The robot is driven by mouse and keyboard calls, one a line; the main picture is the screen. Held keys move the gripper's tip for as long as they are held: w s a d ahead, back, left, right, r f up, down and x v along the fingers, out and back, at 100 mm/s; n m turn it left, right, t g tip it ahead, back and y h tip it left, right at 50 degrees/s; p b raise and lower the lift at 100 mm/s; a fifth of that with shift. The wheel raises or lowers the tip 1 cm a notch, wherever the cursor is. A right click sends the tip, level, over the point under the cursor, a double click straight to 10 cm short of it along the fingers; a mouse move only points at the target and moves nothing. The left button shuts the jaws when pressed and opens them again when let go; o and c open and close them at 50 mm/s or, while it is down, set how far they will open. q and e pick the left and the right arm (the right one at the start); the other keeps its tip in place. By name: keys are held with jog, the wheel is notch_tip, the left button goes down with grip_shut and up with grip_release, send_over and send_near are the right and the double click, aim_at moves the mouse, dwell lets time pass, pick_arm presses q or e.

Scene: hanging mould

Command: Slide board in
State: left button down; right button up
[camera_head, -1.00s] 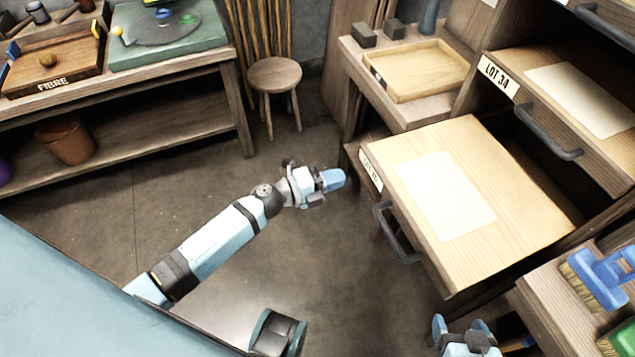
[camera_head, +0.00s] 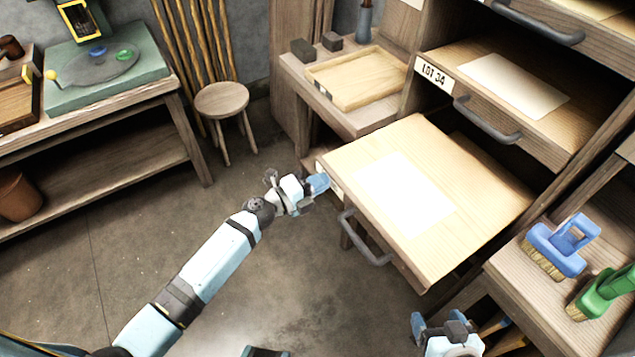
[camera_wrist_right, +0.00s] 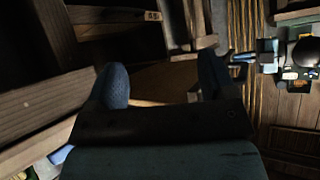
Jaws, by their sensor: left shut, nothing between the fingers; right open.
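The board (camera_head: 470,215) is a pale wooden panel with a white sheet (camera_head: 405,194) on top. It sticks out of the cabinet in the head view, below the shelf labelled LOT 34, with a dark handle (camera_head: 366,240) on its front. My left gripper (camera_head: 318,183) is shut and empty at the board's front left corner, by its pale label. I cannot tell whether it touches. My right gripper (camera_head: 447,325) is open and empty, low in the head view in front of the board's near corner. Its two fingers also show apart in the right wrist view (camera_wrist_right: 162,80).
The LOT 34 board (camera_head: 560,120) sits above in the cabinet. Blue (camera_head: 560,245) and green (camera_head: 605,290) brushes stand on a bench at right. A shallow tray (camera_head: 358,78) rests on a side table. A round stool (camera_head: 221,100) stands behind. The floor at left is clear.

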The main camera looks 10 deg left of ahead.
aim_at(394, 145)
pick_arm(q)
jog(key=b+x, duration=0.5)
jog(key=x, duration=1.7)
jog(key=shift+w+d+f, duration=0.15)
jog(key=shift+w+d, duration=0.3)
pick_arm(e)
jog(key=shift+w+a+f+t, duration=0.25)
jog(key=shift+a+f+t, duration=0.05)
jog(key=shift+f, duration=0.3)
